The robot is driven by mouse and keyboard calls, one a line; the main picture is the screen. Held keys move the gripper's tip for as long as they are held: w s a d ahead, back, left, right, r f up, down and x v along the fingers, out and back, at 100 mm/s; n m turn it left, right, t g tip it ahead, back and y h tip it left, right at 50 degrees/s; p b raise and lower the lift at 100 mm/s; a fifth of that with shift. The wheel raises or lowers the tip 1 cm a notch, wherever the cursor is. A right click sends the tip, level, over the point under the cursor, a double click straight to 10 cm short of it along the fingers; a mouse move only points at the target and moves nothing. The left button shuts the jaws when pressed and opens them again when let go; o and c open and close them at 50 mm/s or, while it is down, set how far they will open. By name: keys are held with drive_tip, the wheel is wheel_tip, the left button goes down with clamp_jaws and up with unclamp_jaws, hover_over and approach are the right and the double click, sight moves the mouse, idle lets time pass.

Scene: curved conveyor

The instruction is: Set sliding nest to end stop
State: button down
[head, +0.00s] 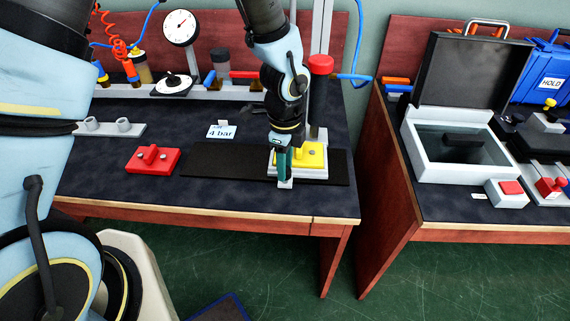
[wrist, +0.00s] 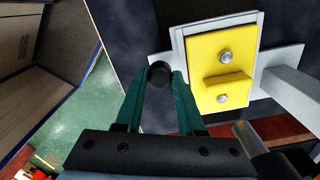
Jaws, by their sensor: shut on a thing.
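The light grey nest (head: 315,173) holds a yellow block (head: 313,155) with two bolts; it sits on a long black base (head: 222,162) at the front of the table, under a post with a red top (head: 321,64). The nest plate (wrist: 184,48) and yellow block (wrist: 208,60) also show in the wrist view. My gripper (head: 284,178) points down at the nest's left front side. In the wrist view its green fingers (wrist: 158,80) are closed around a dark round knob (wrist: 158,74) beside the plate. The knob's join to the nest is hidden.
A red block (head: 152,158) with bolts lies left of the black base. A "4 bar" card (head: 221,131) stands behind it. A gauge (head: 180,27) stands at the back. A gap separates this table from the right one with an open case (head: 410,133).

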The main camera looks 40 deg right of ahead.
drive_tip(key=s+d, duration=0.2)
drive_tip(key=d, duration=0.1)
drive_tip(key=s+d, duration=0.2)
drive_tip(key=shift+s+d+b, duration=0.35)
drive_tip(key=shift+d, duration=0.05)
drive_tip(key=c, duration=0.5)
unclamp_jaws()
drive_tip(key=shift+r, duration=0.15)
wheel_tip(320, 180, up, 11)
drive_tip(key=shift+f+b, duration=0.2)
drive_tip(key=shift+b, duration=0.35)
